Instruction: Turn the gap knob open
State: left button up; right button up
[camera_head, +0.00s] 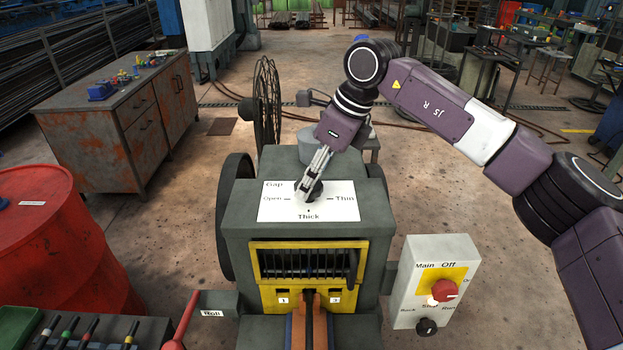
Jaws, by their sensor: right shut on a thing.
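The gap knob (309,191) is a dark round knob on top of the grey-green machine. It sits in the middle of a white label plate (277,213) marked Gap, with Open at the left, Thin at the right and Thick at the front. My right gripper (309,183) reaches down from behind the plate and is shut on the knob. Its fingers cover part of the knob, so I cannot tell which mark the knob points to. My left gripper is not in view.
A control box (410,287) with a red knob (445,291) and a black knob (426,327) stands right of the machine. A red lever (184,318) is at the front left. A red drum (62,250) and a rusty cabinet (95,142) stand at the left.

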jog(key=shift+f+m+b, duration=0.1)
jog(key=shift+m+b, duration=0.3)
jog(key=shift+b, duration=0.2)
jog(key=m+t+b, duration=0.1)
jog(key=m+b, duration=0.2)
jog(key=m+t+h+b, duration=0.1)
jog(key=m+b, duration=0.2)
jog(key=shift+s+a+h, duration=0.1)
jog(key=shift+a+h, duration=0.05)
jog(key=shift+h, duration=0.15)
jog(key=m+h+b, duration=0.1)
jog(key=m+b, duration=0.2)
jog(key=m, duration=0.1)
jog(key=shift+a+t, duration=0.1)
jog(key=shift+t, duration=0.3)
jog(key=shift+r+m+h+b, duration=0.2)
jog(key=shift+m+h+b, duration=0.6)
jog(key=shift+m, duration=0.7)
jog(key=o, duration=1.2)
jog(key=shift+c, duration=0.2)
jog(key=shift+s, duration=0.1)
